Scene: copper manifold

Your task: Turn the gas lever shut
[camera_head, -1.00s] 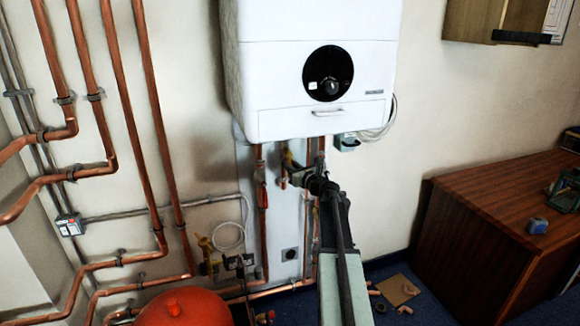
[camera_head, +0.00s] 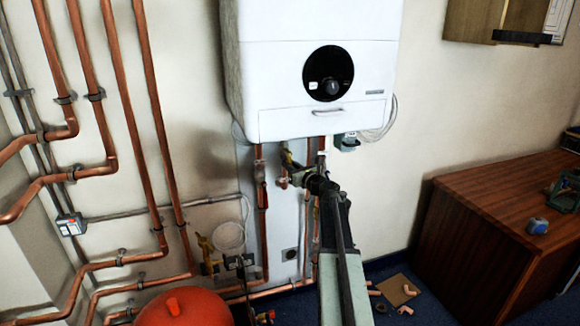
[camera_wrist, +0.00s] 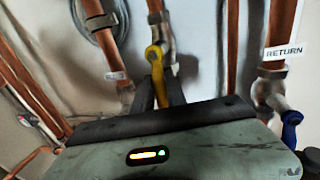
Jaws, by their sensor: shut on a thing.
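The yellow gas lever (camera_wrist: 157,72) sits on a valve of a copper pipe (camera_wrist: 154,8) in the wrist view. It runs from the valve body down between my gripper's fingers. My gripper (camera_wrist: 160,90) is shut on the lever, its two dark fingers on either side of it. In the head view my gripper (camera_head: 290,172) is at the pipes just below the white boiler (camera_head: 315,60). There the lever is small, and my gripper partly hides it.
In the wrist view a pipe tagged RETURN (camera_wrist: 283,50) with a blue lever (camera_wrist: 291,128) stands at right. Another tagged pipe (camera_wrist: 108,60) is at left. In the head view a red vessel (camera_head: 183,308) stands below left and a wooden desk (camera_head: 490,235) at right.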

